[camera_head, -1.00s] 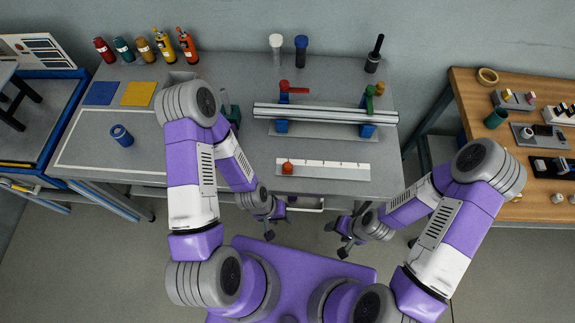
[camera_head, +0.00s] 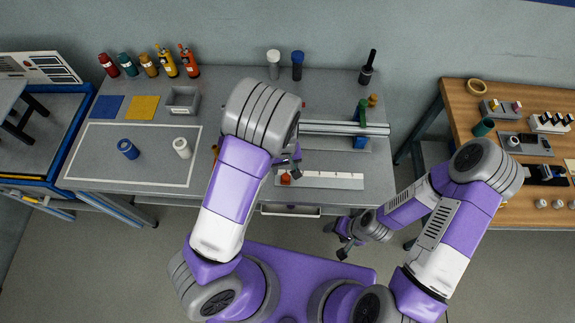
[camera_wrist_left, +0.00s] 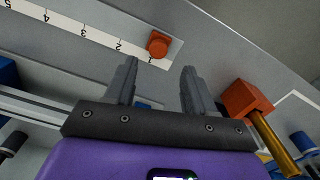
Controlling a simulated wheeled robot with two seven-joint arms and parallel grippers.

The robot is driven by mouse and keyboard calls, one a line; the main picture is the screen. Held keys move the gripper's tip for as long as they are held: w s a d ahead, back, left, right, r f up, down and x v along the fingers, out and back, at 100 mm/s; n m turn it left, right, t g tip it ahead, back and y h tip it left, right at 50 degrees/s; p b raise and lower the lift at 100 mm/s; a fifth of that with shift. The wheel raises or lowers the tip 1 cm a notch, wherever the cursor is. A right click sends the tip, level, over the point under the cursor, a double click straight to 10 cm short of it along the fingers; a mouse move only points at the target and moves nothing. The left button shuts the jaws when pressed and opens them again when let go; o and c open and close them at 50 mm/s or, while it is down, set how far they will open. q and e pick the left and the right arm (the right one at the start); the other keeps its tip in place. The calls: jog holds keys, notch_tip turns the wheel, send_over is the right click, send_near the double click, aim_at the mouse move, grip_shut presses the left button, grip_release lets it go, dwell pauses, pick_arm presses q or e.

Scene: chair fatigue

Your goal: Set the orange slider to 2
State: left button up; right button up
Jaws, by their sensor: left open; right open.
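The orange slider (camera_head: 285,179) sits at the left end of a white numbered scale (camera_head: 330,180) near the table's front edge. My left gripper (camera_head: 290,160) is over the table just behind the slider. In the wrist view its open fingers (camera_wrist_left: 158,66) are apart and empty, with the knob beyond the gap between them. My right gripper (camera_head: 345,243) is open, low in front of the table.
A metal rail (camera_head: 345,128) in clamps lies behind the scale, partly hidden by my left arm. An orange block with a yellow handle (camera_wrist_left: 247,98) is near the left gripper. Bottles (camera_head: 167,63) stand at the back left. A wooden table (camera_head: 470,100) is at right.

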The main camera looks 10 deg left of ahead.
aim_at(285, 177)
pick_arm(q)
jog(key=shift+w+d+r, duration=0.1)
jog(key=shift+d+r, duration=0.05)
jog(key=shift+r, duration=0.2)
notch_tip(285, 177, down, 7)
jog(key=shift+f+b, duration=0.2)
jog(key=shift+b, duration=0.35)
grip_shut()
